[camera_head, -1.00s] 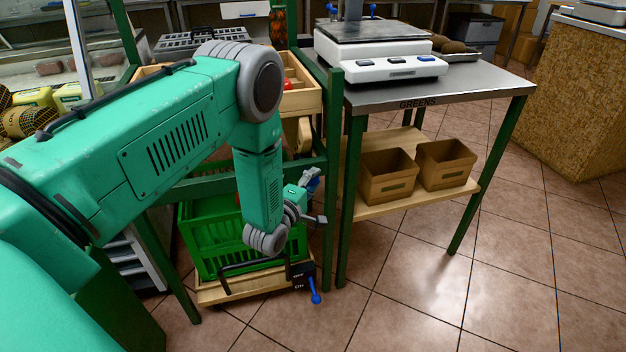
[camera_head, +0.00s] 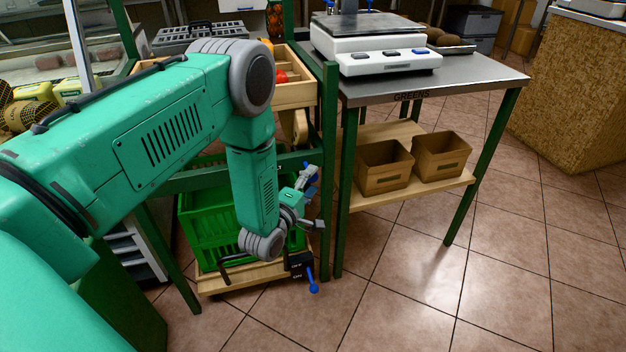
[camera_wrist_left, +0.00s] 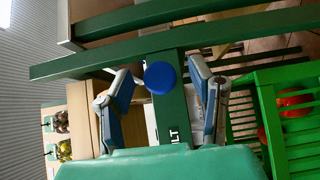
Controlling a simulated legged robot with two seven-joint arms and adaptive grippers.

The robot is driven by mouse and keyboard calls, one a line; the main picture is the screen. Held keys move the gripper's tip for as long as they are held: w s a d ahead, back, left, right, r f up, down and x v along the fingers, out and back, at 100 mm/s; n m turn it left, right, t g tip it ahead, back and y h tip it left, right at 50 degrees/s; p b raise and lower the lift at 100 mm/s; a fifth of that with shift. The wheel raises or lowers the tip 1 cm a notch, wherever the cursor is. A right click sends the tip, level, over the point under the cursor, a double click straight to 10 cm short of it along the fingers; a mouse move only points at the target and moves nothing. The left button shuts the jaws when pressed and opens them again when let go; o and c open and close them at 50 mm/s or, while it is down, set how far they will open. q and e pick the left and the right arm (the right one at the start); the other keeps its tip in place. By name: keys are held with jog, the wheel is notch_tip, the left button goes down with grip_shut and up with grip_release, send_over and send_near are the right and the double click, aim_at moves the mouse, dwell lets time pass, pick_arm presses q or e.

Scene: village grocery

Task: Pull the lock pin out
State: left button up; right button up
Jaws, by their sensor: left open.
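A round blue knob (camera_wrist_left: 160,77), which looks like the lock pin's head, sits on a green post (camera_wrist_left: 172,110) in the left wrist view. White lettering, partly hidden, shows on the post below it. My left gripper (camera_head: 311,196) is open beside the green post (camera_head: 328,170) of the stand. In the left wrist view its blue-padded fingers stand on either side of the knob, with gaps to both. I cannot tell how far the fingertips are from the knob in depth. In the head view the knob is not clearly visible. My right gripper is out of view.
A green crate (camera_head: 205,232) stands on a low wooden dolly (camera_head: 240,277) with a blue-tipped lever (camera_head: 313,287). To the right, a metal table (camera_head: 465,72) holds a scale (camera_head: 380,55); cardboard boxes (camera_head: 383,168) sit on its lower shelf. Floor further right is clear.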

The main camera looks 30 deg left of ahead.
pick_arm(q)
jog(key=s, duration=1)
jog(key=shift+s+d+f, duration=0.2)
jog(key=shift+s, duration=0.1)
jog(key=shift+a, duration=0.1)
jog(key=s+d+f+m+g+h+p, duration=0.2)
jog(key=s+d+f+m+g+p, duration=0.4)
jog(key=s+m+g, duration=0.45)
jog(key=s+d+r+m+g+p, duration=0.1)
jog(key=s+m+g, duration=0.6)
jog(key=s, duration=0.9)
jog(key=shift+d+r+m+y, duration=0.15)
jog(key=shift+r+m+y, duration=0.2)
jog(key=shift+m, duration=0.6)
